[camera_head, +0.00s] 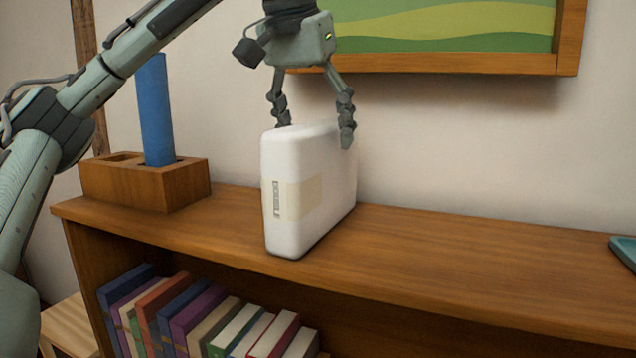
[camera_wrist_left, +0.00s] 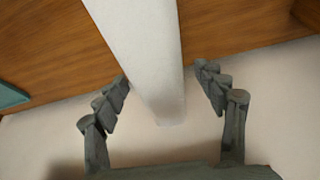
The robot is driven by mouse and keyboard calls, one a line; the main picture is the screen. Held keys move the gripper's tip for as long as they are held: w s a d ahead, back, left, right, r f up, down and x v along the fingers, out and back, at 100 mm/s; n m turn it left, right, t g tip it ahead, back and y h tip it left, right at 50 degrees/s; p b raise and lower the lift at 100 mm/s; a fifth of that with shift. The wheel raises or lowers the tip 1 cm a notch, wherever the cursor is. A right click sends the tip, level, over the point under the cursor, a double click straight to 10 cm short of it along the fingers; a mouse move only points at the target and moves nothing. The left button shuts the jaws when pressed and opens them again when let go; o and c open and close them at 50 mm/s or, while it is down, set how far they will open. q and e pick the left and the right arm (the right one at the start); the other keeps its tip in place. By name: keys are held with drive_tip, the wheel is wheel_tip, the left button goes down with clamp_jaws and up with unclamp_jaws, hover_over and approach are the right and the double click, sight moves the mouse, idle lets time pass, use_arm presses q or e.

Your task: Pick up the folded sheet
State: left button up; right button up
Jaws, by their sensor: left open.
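The folded sheet (camera_head: 318,203) is a white, upright, block-like bundle with a beige band and a printed label on its narrow side. It stands on the wooden shelf top (camera_head: 440,262). My left gripper (camera_head: 314,136) is open above it, pointing down, with its fingers on either side of the sheet's upper part. In the left wrist view the white sheet (camera_wrist_left: 146,48) runs between the two open fingers (camera_wrist_left: 166,78), with a visible gap on each side. My right gripper is not in view.
A wooden block holder (camera_head: 135,186) with a blue upright piece (camera_head: 155,110) stands left of the sheet. A teal object (camera_head: 625,250) lies at the right edge. A framed picture (camera_head: 450,62) hangs behind.

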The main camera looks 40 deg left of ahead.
use_arm(q)
drive_tip(key=shift+w+f, duration=0.25)
drive_tip(key=shift+f, duration=0.35)
drive_tip(key=shift+r, duration=0.1)
clamp_jaws()
